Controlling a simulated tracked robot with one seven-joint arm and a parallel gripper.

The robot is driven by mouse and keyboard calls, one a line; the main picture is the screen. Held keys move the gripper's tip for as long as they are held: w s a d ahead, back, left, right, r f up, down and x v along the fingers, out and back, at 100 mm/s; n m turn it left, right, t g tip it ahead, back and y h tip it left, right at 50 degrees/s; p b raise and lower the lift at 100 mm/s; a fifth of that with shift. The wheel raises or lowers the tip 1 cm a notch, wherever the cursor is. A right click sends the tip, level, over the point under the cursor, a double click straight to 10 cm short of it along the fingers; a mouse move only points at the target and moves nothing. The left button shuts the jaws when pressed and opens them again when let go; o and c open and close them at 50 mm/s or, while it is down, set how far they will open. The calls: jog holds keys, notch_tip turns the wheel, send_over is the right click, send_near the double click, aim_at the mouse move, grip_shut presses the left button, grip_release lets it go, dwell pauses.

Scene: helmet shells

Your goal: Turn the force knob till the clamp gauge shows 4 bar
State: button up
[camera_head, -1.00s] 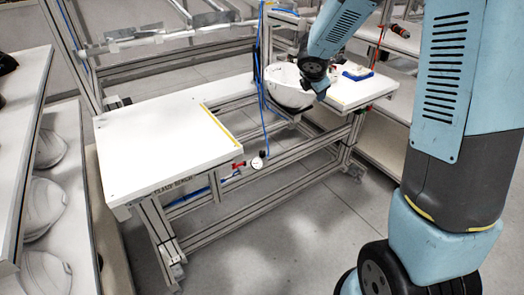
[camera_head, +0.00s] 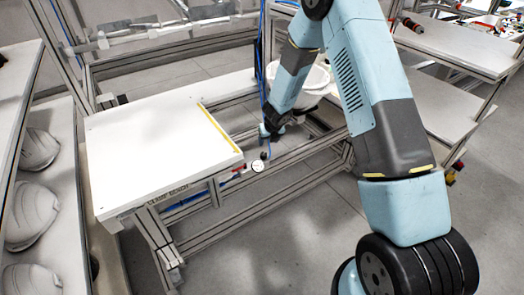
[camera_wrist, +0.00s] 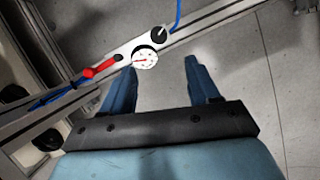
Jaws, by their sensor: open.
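The clamp gauge (camera_head: 257,166) is a small white round dial on the bench's lower front rail. In the wrist view the gauge (camera_wrist: 145,58) shows a small red needle, but its numbers are too small to read. A round black knob (camera_wrist: 159,35) with a pale mark sits just beyond it on the same metal plate; a blue hose runs up beside it. My gripper (camera_wrist: 161,66) is open and empty, its two blue fingers apart and pointing toward the gauge and knob. In the head view my gripper (camera_head: 271,131) is just above the gauge.
A red-handled lever (camera_wrist: 100,69) lies left of the gauge on the rail. The white clamp bench top (camera_head: 160,150) is clear, with a yellow strip on its right edge. A white shell (camera_head: 314,82) is partly behind my arm. White helmet shells (camera_head: 35,205) sit on the left shelf.

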aim_at(264, 154)
jog(key=x, duration=1.4)
jog(key=shift+a, duration=0.1)
jog(key=shift+c, duration=0.2)
jog(key=c, duration=1)
